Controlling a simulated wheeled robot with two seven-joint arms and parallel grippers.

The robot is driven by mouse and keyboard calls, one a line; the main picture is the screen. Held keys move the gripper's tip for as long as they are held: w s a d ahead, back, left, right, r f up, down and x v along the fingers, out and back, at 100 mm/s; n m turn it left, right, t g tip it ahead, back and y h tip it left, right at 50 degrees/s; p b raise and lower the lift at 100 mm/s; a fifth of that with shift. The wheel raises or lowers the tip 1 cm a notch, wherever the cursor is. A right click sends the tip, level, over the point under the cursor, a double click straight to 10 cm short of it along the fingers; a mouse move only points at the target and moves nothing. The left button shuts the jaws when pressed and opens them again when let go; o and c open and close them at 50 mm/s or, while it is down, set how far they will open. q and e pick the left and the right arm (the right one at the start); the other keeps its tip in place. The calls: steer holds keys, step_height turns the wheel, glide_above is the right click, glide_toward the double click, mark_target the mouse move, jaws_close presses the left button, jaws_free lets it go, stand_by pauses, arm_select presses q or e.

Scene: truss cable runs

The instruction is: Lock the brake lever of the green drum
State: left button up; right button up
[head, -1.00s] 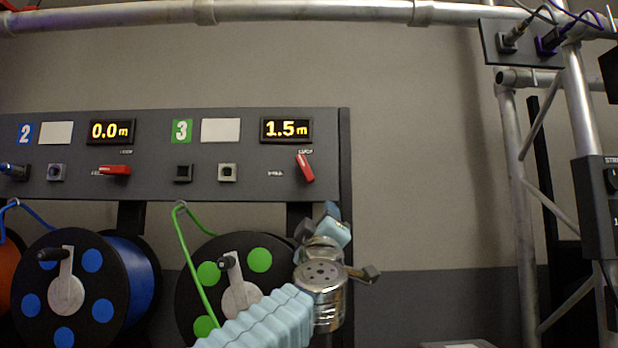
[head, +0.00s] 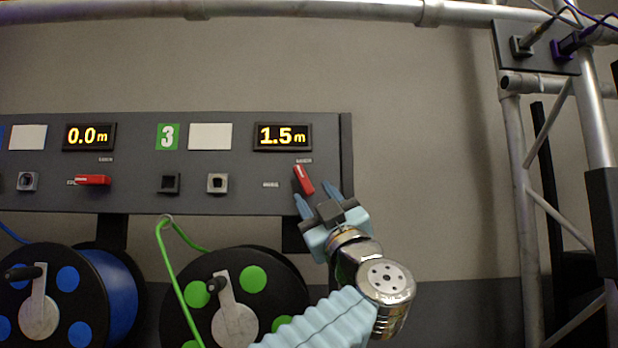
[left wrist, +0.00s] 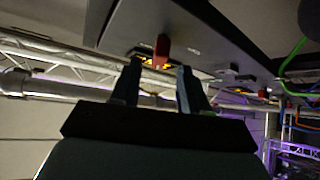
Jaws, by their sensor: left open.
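The green drum (head: 285,284) is a black reel with green dots below the panel section marked 3. Its red brake lever (head: 304,180) is on the panel under the 1.5 m display, tilted with its top to the left. My left gripper (head: 318,198) is open just below the lever, its two blue fingers pointing up on either side of the lever's lower end. In the left wrist view the red lever (left wrist: 161,50) shows between and beyond the fingertips (left wrist: 158,66); I cannot tell whether they touch it. My right gripper is not in view.
The grey panel (head: 235,150) also carries sockets and a second red lever (head: 93,180), lying level above the blue drum (head: 108,285). A green cable (head: 172,270) hangs at the green drum. Truss tubes (head: 520,190) stand at the right; bare wall lies between.

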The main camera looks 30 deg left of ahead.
mark_target(308, 186)
arm_select(q)
steer(key=shift+p+x, duration=0.5)
steer(key=shift+x, duration=1.4)
